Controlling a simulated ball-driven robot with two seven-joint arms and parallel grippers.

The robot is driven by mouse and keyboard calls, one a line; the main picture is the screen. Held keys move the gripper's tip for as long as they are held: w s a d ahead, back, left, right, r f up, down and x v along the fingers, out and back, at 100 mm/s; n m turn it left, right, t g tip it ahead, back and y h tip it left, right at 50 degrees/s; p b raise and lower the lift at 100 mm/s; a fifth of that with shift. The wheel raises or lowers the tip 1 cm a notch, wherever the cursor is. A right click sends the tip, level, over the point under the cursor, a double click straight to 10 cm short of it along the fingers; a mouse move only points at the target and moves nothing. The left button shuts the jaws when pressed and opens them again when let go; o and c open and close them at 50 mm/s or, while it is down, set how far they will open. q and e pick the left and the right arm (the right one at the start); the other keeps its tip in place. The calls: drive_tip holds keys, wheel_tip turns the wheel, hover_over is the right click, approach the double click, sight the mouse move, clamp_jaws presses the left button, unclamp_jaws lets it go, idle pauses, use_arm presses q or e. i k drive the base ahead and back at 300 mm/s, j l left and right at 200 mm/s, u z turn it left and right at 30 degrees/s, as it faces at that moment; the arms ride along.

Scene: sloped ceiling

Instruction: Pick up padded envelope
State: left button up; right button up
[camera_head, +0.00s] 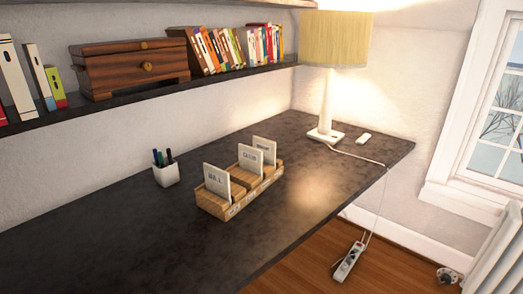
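I see no padded envelope that I can make out in the head view. A wooden sorter (233,207) stands on the dark desk with upright labelled cards in it. The front card (216,182) seems to read "BILL" and the middle card (250,158) "CLUB". The back card (265,150) is too small to read. Its compartments look empty behind the cards, though their bottoms are partly hidden. Neither of my grippers is in view.
The dark desk (110,240) is clear at the front left. A pen cup (165,175), a lamp (328,105) with its cord, and a small white object (363,138) stand on it. A shelf (150,93) with books and a wooden box (130,70) overhangs the back.

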sight(217, 181)
drive_tip(key=i+l+u, duration=0.15)
drive_tip(key=l, duration=0.2)
drive_tip(key=i+l+u, duration=0.1)
drive_tip(key=l, duration=0.2)
drive_tip(key=i+l+u, duration=0.15)
drive_tip(key=l, duration=0.2)
drive_tip(key=l+u, duration=0.1)
drive_tip(key=l, duration=0.25)
